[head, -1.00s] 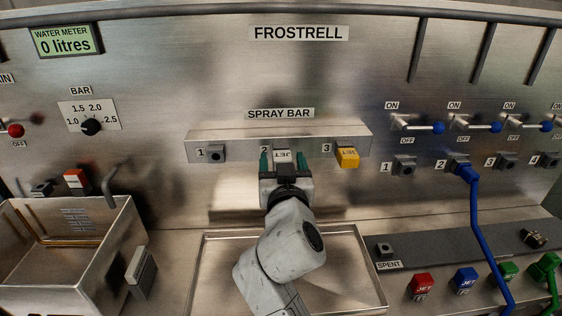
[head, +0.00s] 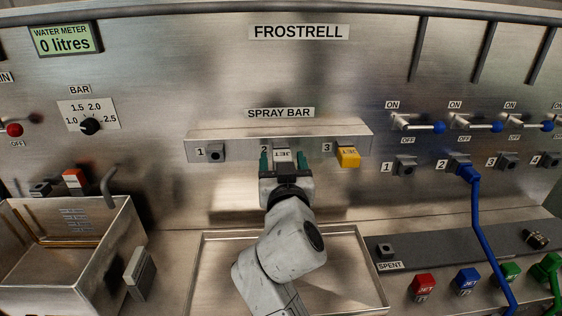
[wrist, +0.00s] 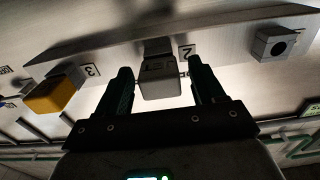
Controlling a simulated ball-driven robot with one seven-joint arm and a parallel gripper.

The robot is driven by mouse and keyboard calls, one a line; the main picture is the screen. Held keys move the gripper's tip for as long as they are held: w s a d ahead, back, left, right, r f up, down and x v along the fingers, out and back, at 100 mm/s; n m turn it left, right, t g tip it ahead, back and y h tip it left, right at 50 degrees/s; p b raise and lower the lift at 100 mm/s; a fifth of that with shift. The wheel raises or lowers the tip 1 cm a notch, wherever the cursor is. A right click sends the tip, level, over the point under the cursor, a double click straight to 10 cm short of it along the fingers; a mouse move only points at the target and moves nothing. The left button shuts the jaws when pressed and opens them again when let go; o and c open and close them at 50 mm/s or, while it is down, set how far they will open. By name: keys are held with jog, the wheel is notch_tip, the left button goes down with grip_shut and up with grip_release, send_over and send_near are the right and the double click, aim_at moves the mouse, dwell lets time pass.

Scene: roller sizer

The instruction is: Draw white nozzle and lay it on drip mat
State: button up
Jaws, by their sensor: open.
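The white nozzle (head: 283,155), marked JET, sits in socket 2 of the spray bar (head: 240,138). It also shows in the wrist view (wrist: 160,84), where it looks grey. My gripper (head: 281,160) is at the nozzle with its green fingers open, one on each side. In the wrist view (wrist: 163,88) a gap shows between the nozzle and each finger. A shallow metal tray (head: 345,240) lies below the bar, partly hidden by my arm; I cannot tell whether it is the drip mat.
A yellow nozzle (head: 348,156) sits in socket 3, right of my gripper. Socket 1 (head: 216,153) is empty. A metal basin (head: 110,245) stands at left. A blue hose (head: 478,215) hangs at right, near a dark strip (head: 450,250) labelled SPENT and several coloured nozzles.

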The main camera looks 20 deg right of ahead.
jog(key=shift+c, duration=0.4)
grip_shut()
jog(key=shift+b+v, duration=0.4)
jog(key=shift+v, duration=2.55)
